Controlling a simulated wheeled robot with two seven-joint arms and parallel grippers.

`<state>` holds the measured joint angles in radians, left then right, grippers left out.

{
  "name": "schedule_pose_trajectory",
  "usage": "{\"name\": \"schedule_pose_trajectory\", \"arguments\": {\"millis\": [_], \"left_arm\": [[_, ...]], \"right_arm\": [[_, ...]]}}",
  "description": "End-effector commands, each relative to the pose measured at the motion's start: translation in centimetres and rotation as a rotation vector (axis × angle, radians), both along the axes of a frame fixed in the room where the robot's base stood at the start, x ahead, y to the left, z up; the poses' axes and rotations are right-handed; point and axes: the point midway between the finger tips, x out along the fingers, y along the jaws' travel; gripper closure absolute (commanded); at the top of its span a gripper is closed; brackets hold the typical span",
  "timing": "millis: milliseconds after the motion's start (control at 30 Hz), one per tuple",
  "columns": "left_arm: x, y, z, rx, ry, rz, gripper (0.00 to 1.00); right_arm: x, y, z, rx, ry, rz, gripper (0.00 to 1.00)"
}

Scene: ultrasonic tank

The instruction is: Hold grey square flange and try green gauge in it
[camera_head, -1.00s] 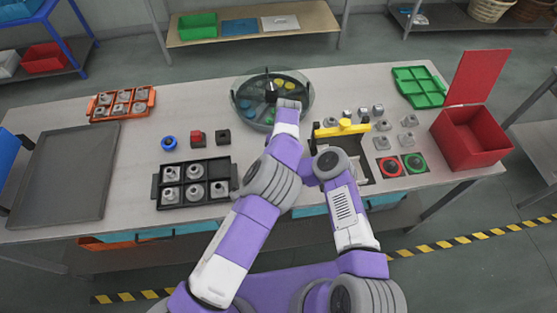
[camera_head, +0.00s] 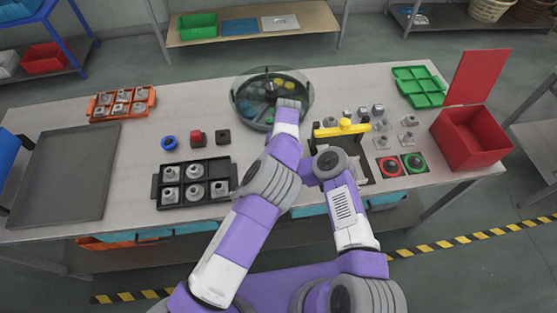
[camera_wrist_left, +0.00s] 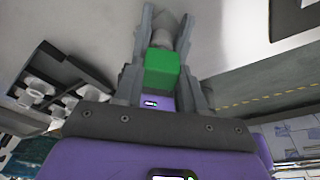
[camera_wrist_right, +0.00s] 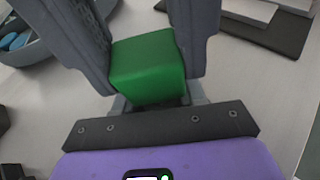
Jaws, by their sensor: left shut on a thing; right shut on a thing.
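My right gripper (camera_wrist_right: 150,50) is shut on the green gauge (camera_wrist_right: 148,70), a block that fills the space between its fingers in the right wrist view. In the left wrist view, my left gripper (camera_wrist_left: 167,25) has a grey piece (camera_wrist_left: 162,36), apparently the square flange, between its fingertips. The green gauge (camera_wrist_left: 162,70) shows close in line with that piece. I cannot tell whether they touch or whether the gauge is inside.
A black tray (camera_head: 219,168) with grey flanges stands left of my arms. A round turntable bin (camera_head: 240,112) is behind them. A yellow-topped fixture (camera_head: 340,128), red and green pads and an open red box (camera_head: 470,135) are at right. The flat grey tray (camera_head: 62,175) is empty.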

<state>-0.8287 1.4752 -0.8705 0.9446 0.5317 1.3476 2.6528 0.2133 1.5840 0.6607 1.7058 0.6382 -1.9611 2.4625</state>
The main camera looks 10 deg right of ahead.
Motion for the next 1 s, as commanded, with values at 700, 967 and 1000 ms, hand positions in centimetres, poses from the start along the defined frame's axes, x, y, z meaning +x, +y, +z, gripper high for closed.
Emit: {"name": "schedule_pose_trajectory", "arguments": {"millis": [700,967,1000], "left_arm": [[0.0,0.2,2.9,0.005,0.003,0.002,0.91],[0.0,0.1,4.2,0.004,0.002,0.001,0.91],[0.0,0.1,4.4,0.004,0.002,0.001,0.91]], "right_arm": [[-0.2,-0.1,-0.5,0.0,0.015,-0.002,0.95],[-0.2,-0.1,-0.5,0.001,0.014,-0.002,0.95],[-0.2,-0.1,-0.5,0.001,0.014,-0.002,0.95]]}}
